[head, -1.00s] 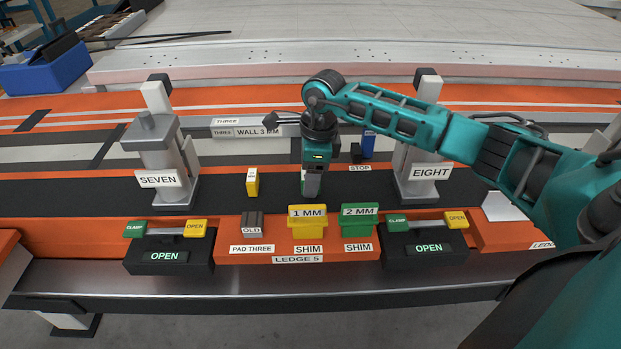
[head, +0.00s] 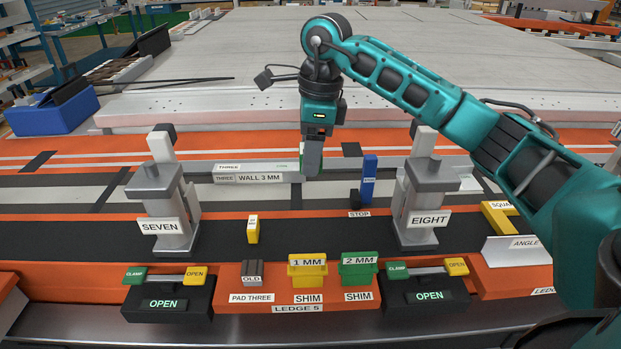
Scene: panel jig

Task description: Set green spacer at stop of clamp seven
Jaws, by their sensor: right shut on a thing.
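My right gripper (head: 312,165) is shut and raised above the jig, in front of the WALL 3 MM strip in the picture. A sliver of green shows at its fingertips, which I take as the green spacer (head: 320,171); the fingers hide most of it. Clamp SEVEN (head: 163,205) stands at the left, well apart from the gripper. Its lever panel (head: 168,303) reads OPEN. A small yellow piece (head: 253,230) stands on the dark strip right of clamp SEVEN. A STOP label (head: 359,214) lies near a blue upright block (head: 368,180). My left gripper is not in view.
Clamp EIGHT (head: 428,205) stands at the right; its panel (head: 430,290) also reads OPEN. The front ledge holds an OLD pad (head: 252,270), a yellow 1 MM shim (head: 307,271) and a green 2 MM shim (head: 359,269). The dark strip is clear between the yellow piece and the STOP label.

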